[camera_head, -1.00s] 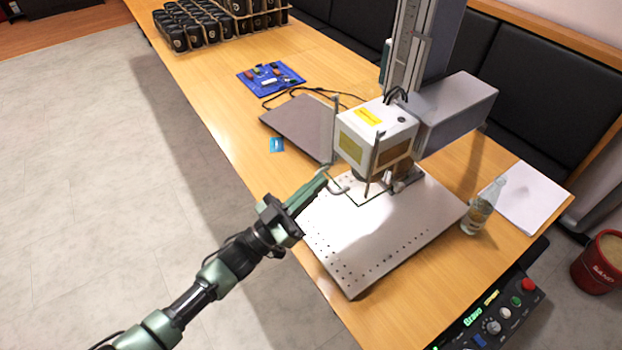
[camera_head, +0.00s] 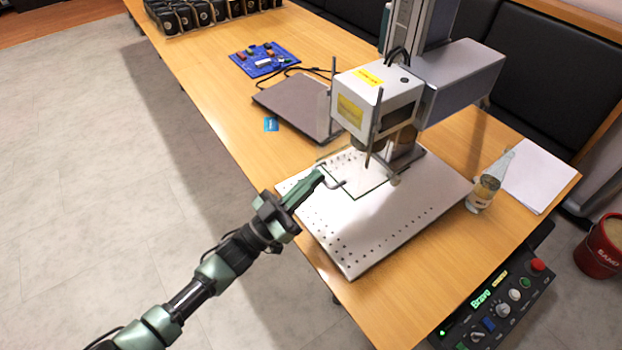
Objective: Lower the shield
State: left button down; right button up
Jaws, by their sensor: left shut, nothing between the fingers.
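The laser marker's white head (camera_head: 375,100) hangs over the perforated metal base plate (camera_head: 400,225). The shield looks clear and is hard to make out; thin dark edges and two upright grey rods below the head seem to belong to it. Its bent grey handle (camera_head: 337,184) shows low over the plate, in front of the head. My left gripper (camera_head: 319,175) is shut and empty, with its green fingertips at the left end of the handle. Whether they touch it, I cannot tell. My right gripper is not in view.
A control box (camera_head: 497,303) is at the front right. A closed laptop (camera_head: 295,104) and blue board (camera_head: 264,60) lie behind. Open floor is left of the table.

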pick_arm(q)
notch_tip(320, 180, down, 11)
jog(key=b, duration=0.8)
jog(key=shift+r, duration=0.15)
